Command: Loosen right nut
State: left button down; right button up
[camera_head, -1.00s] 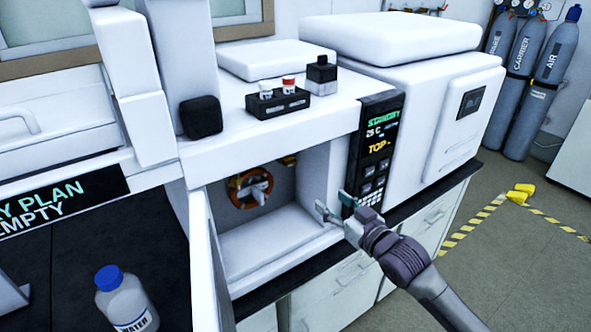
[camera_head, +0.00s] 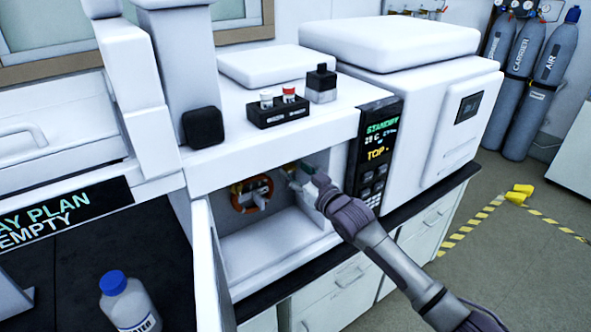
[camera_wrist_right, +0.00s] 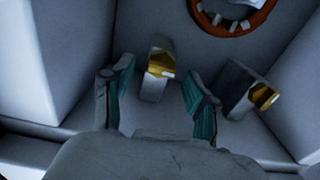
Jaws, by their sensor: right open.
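In the right wrist view, a brass nut on a pale fitting (camera_wrist_right: 158,68) shows between the fingers of my right gripper (camera_wrist_right: 160,74). A second brass nut (camera_wrist_right: 263,95) sits on a grey fitting outside the fingers, to the right. I cannot tell which one is the task's right nut. The right gripper is open, teal pads on both sides of the first nut, with no clear contact. In the head view my right gripper (camera_head: 303,177) is inside the open oven, right of the orange coil; the nuts are not clear there. My left gripper is not in view.
The orange coil (camera_head: 240,207) hangs in the oven, and shows in the wrist view (camera_wrist_right: 262,22). The oven walls close in around the gripper. The control panel (camera_head: 374,155) is beside the opening. The open door (camera_head: 205,265) stands left; a water bottle (camera_head: 130,305) is beyond it.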

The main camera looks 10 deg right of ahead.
jog(key=shift+w+a, duration=0.1)
jog(key=shift+w, duration=0.1)
grip_shut()
dwell(0.3)
